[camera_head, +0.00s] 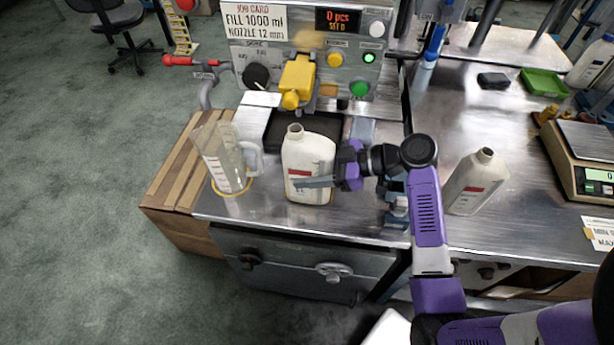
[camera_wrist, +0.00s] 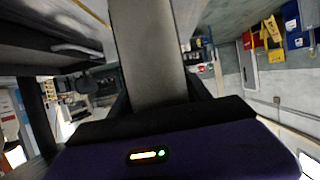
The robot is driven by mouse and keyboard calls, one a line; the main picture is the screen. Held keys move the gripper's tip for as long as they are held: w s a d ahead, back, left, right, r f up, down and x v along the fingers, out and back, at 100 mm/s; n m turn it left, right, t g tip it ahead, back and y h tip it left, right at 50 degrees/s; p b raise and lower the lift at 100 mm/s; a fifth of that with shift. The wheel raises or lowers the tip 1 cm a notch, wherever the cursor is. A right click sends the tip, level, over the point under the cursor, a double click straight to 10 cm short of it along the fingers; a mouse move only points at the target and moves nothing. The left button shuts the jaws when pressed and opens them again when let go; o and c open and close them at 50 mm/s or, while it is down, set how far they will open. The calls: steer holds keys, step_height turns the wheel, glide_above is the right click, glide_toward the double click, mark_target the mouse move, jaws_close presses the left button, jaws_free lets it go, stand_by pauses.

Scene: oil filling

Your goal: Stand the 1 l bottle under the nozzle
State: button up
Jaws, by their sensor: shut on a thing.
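My gripper (camera_head: 318,182) is shut on a white open-necked bottle (camera_head: 308,152) with a red label, one finger lying across its front. The bottle is about upright at the front of the filling machine. Whether its base touches the steel top cannot be told. The yellow nozzle head (camera_head: 296,82) is behind the bottle's mouth, above a black plate (camera_head: 265,130) that the bottle partly covers. A second white bottle (camera_head: 475,182) stands on the bench to the right.
A clear measuring jug (camera_head: 222,158) stands close left of the held bottle. The machine panel (camera_head: 330,50) rises behind, with a job card (camera_head: 255,22) and buttons. A scale (camera_head: 585,160) and a green tray (camera_head: 544,83) are at the right. Bare bench surrounds the second bottle.

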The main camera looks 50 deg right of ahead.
steer(key=shift+w+d+f+b, duration=0.1)
steer(key=shift+w+d+b, duration=0.15)
steer(key=shift+w+d, duration=0.25)
steer(key=shift+w+d+f+b, duration=0.1)
steer(key=shift+w+d+b, duration=0.2)
steer(key=shift+d, duration=0.4)
steer(key=o, duration=1.4)
steer(key=shift+o, duration=0.2)
steer(key=shift+s, duration=0.1)
steer(key=b+v, duration=0.1)
steer(key=v, duration=0.6)
steer(key=shift+s+d, duration=0.15)
steer(key=shift+s, duration=0.1)
steer(key=shift+r, duration=0.15)
